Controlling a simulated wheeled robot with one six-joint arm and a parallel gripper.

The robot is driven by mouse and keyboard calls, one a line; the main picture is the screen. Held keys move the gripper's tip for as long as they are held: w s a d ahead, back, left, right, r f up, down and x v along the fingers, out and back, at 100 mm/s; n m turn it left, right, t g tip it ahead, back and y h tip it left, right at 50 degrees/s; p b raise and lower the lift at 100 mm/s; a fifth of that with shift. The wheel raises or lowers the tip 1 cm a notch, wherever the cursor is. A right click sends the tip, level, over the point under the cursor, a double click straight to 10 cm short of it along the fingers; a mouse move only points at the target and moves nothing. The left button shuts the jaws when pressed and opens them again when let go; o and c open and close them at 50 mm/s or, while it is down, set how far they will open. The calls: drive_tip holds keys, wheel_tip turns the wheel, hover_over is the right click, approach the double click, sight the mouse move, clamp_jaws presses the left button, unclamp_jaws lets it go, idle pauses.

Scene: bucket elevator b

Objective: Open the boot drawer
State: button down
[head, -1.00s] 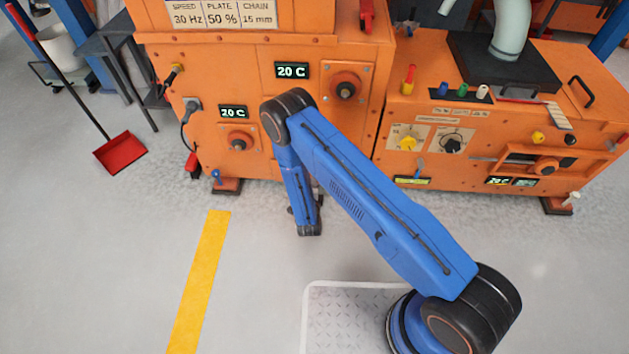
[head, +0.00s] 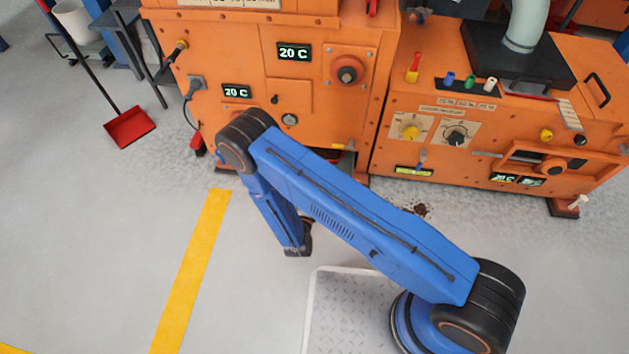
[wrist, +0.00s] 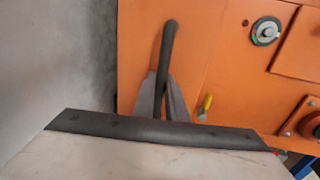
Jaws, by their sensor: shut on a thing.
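In the wrist view, my gripper (wrist: 162,100) has its two grey fingers closed around a dark bar-shaped handle (wrist: 168,45), seen against an orange panel (wrist: 220,70). A pale surface with a dark bolted edge strip (wrist: 150,130) fills the lower part of that view; I cannot tell whether it belongs to the boot drawer. In the head view my blue arm runs down in front of the left orange machine (head: 300,115), with its wrist end low near the floor. My fingers and the handle are hidden there. How far the drawer stands out cannot be told.
A second orange machine (head: 440,155) stands to the right. A dark spill (head: 418,209) lies on the floor before it. A red dustpan (head: 130,127) is at the left. The floor around the yellow stripe (head: 190,270) is clear.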

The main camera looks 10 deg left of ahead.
drive_tip(key=f+v, duration=0.3)
drive_tip(key=v, duration=1.1)
drive_tip(key=shift+s, duration=0.25)
drive_tip(key=c, duration=1.8)
unclamp_jaws()
drive_tip(key=shift+a, duration=0.1)
drive_tip(key=shift+s, duration=0.1)
drive_tip(key=v, duration=1.7)
drive_tip(key=shift+s, duration=0.1)
